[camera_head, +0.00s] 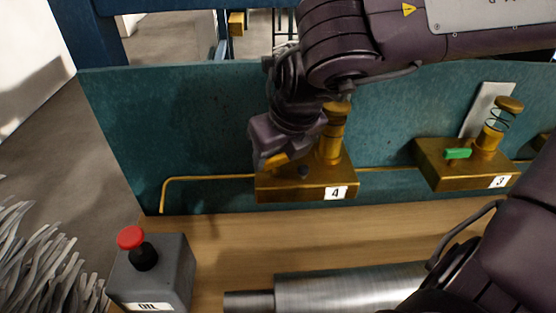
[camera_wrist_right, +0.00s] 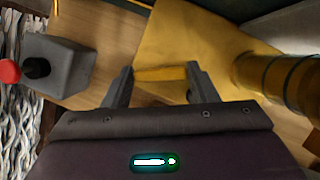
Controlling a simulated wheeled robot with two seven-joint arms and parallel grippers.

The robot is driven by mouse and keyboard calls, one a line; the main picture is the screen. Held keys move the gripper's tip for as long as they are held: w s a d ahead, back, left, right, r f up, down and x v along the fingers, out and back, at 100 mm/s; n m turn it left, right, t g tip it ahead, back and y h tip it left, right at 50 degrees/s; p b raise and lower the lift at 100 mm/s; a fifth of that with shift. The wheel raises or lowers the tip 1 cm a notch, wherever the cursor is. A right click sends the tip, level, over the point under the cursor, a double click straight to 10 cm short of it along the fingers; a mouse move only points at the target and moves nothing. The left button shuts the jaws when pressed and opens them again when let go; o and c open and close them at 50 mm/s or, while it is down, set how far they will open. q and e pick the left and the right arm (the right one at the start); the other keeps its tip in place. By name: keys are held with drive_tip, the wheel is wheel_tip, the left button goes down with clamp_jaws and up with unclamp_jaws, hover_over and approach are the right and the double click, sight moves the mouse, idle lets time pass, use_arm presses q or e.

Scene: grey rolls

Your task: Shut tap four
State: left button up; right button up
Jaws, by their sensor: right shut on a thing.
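Tap four is a brass block (camera_head: 305,188) with a "4" label and an upright brass column (camera_head: 331,135), mounted at the teal panel. My right gripper (camera_head: 277,160) reaches down to the left part of this block, and its hand hides part of the tap. In the right wrist view, its two fingers (camera_wrist_right: 160,82) are closed on the ends of a yellow handle (camera_wrist_right: 160,74) that lies crosswise between them. The brass block (camera_wrist_right: 195,35) and column (camera_wrist_right: 272,78) show beyond and to the right. My left gripper is not in view.
Tap three (camera_head: 465,165), with a green handle (camera_head: 457,153), stands to the right. A grey box marked OIL with a red button (camera_head: 131,237) is at the front left. A steel roll (camera_head: 350,287) lies in front on the wooden bench (camera_head: 225,240). A thin brass pipe (camera_head: 205,178) runs along the panel.

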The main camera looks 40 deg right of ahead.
drive_tip(key=m+h+b, duration=0.1)
drive_tip(key=m, duration=0.1)
drive_tip(key=m+b, duration=0.2)
drive_tip(key=m, duration=0.1)
drive_tip(key=shift+a+g+h, duration=0.15)
drive_tip(key=shift+g+h, duration=0.15)
drive_tip(key=shift+h, duration=0.1)
idle(0.3)
drive_tip(key=o, duration=1)
